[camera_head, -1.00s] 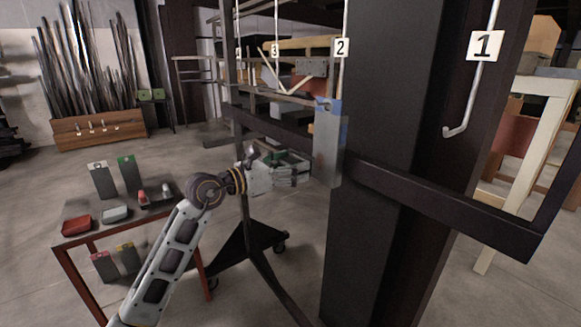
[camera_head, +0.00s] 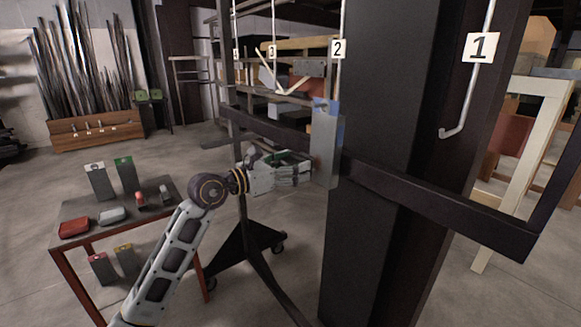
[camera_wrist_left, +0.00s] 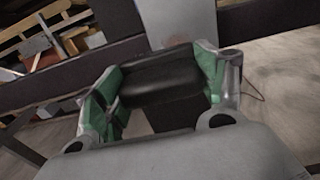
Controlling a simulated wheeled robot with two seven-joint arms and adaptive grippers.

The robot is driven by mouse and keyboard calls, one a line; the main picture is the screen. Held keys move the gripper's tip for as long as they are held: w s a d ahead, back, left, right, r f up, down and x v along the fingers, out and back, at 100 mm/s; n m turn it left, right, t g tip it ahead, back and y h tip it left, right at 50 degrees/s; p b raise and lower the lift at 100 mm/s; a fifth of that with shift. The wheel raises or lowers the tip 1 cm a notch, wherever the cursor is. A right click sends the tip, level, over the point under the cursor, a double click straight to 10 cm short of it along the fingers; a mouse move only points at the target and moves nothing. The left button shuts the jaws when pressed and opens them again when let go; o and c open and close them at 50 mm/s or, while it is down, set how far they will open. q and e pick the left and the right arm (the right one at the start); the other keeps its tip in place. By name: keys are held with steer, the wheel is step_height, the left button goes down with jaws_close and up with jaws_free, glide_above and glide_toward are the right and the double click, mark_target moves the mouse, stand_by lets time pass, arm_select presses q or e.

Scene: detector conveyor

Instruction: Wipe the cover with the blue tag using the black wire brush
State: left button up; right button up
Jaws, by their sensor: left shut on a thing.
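The cover with the blue tag (camera_head: 324,150) is a grey upright panel hanging at the dark frame's beam, with blue at its top. Its lower part also shows at the top of the left wrist view (camera_wrist_left: 180,22). My left gripper (camera_head: 306,170) is at the cover's left side, close to its face; I cannot tell whether they touch. In the left wrist view its green-lined fingers are shut on a black block, the black wire brush (camera_wrist_left: 160,75), which lies between them in front of the cover. Its bristles are hidden. My right gripper is not in view.
A red-legged table (camera_head: 75,205) at left holds several covers and small blocks. The dark beam (camera_head: 430,200) and thick pillar (camera_head: 375,120) stand right of the gripper. A wheeled black base (camera_head: 240,250) is below. Hooks with number plates hang above.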

arm_select(q)
steer(key=shift+w+d, duration=0.3)
steer(key=shift+d, duration=0.1)
stand_by(0.4)
steer(key=shift+s+d+p, duration=0.45)
steer(key=shift+s+d, duration=0.1)
steer(key=shift+s, duration=0.3)
steer(key=shift+s+d+p, duration=0.45)
steer(key=shift+s+d, duration=0.1)
steer(key=shift+s, duration=0.3)
steer(key=shift+w+d, duration=0.1)
steer(key=shift+w, duration=0.1)
steer(key=shift+w+a+b, duration=0.65)
steer(key=shift+w+a, duration=0.6)
steer(key=shift+w, duration=0.25)
steer(key=b+v, duration=0.1)
steer(key=v, duration=0.5)
